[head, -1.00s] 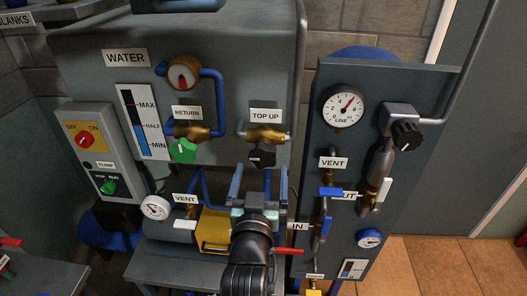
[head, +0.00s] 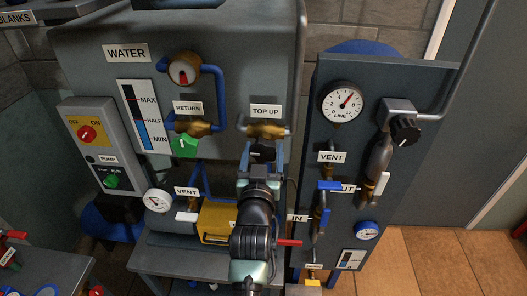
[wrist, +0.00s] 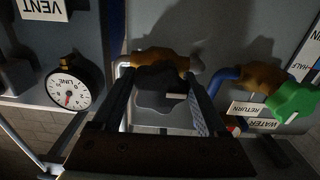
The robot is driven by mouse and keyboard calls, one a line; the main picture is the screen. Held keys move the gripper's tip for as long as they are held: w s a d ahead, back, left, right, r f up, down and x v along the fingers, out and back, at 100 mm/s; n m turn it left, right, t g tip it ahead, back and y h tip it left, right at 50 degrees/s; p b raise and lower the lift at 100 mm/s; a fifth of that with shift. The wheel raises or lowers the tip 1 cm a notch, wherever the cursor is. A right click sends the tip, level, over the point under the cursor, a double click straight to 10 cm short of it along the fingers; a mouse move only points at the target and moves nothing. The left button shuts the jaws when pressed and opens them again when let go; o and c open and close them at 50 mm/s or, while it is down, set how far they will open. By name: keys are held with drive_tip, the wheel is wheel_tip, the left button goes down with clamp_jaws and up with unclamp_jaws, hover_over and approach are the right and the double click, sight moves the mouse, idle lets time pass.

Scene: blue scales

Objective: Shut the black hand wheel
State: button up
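The black hand wheel (head: 263,151) sits on the brass TOP UP valve (head: 266,130), under the TOP UP label. In the wrist view the wheel (wrist: 160,88) is a dark lobed knob with a small pale mark, in front of its brass valve (wrist: 161,58). My gripper (head: 262,163) is open just below and in front of the wheel in the head view. In the wrist view its two fingers (wrist: 160,98) stand on either side of the wheel, with slim gaps showing. My gripper partly hides the wheel in the head view.
The RETURN valve with a green wheel (head: 184,147) is to the left. A panel on the right carries a LINE gauge (head: 342,102), another black knob (head: 405,131) and blue levers (head: 330,185). A red lever (head: 289,242) lies beside my arm.

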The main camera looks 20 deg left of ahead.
drive_tip(key=c, duration=0.8)
drive_tip(key=shift+o, duration=0.2)
drive_tip(key=shift+f+m+b, duration=0.1)
drive_tip(key=shift+m+b, duration=0.2)
drive_tip(key=shift+a+f+m+b, duration=0.1)
drive_tip(key=shift+m+b, duration=1.1)
drive_tip(key=shift+b, duration=0.05)
drive_tip(key=m+b, duration=0.3)
drive_tip(key=m, duration=0.2)
drive_tip(key=shift+a+m+b, duration=0.1)
drive_tip(key=shift+m+b, duration=0.2)
drive_tip(key=shift+b, duration=0.05)
drive_tip(key=m+b, duration=0.3)
drive_tip(key=m, duration=0.2)
drive_tip(key=shift+r, duration=0.2)
drive_tip(key=shift+r+m+b, duration=0.2)
drive_tip(key=shift+m+b, duration=0.65)
drive_tip(key=shift+m, duration=1.55)
drive_tip(key=o, duration=1.3)
